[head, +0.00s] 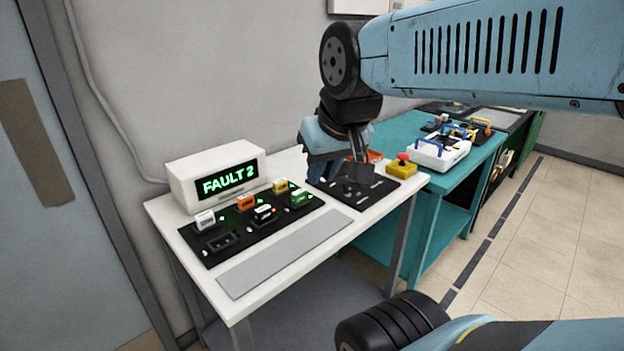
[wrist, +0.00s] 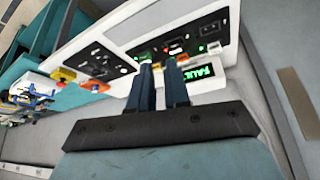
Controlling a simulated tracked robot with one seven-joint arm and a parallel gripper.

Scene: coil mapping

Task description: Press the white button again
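A white block (head: 205,219) sits at the left end of the black panel (head: 222,257) on the white table. I cannot tell whether it is the white button; no other white button is clear. The display box (head: 217,177) behind the panel reads "FAULT 2" in green. My gripper (head: 350,158) is above the second black panel (head: 358,199), to the right.
Orange (head: 246,203), yellow (head: 280,186) and green (head: 302,198) blocks sit on the first panel. A yellow box with a red knob (head: 402,166) stands right of the second panel. A bare grey strip (head: 285,254) lies in front. A teal bench (head: 398,136) adjoins behind.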

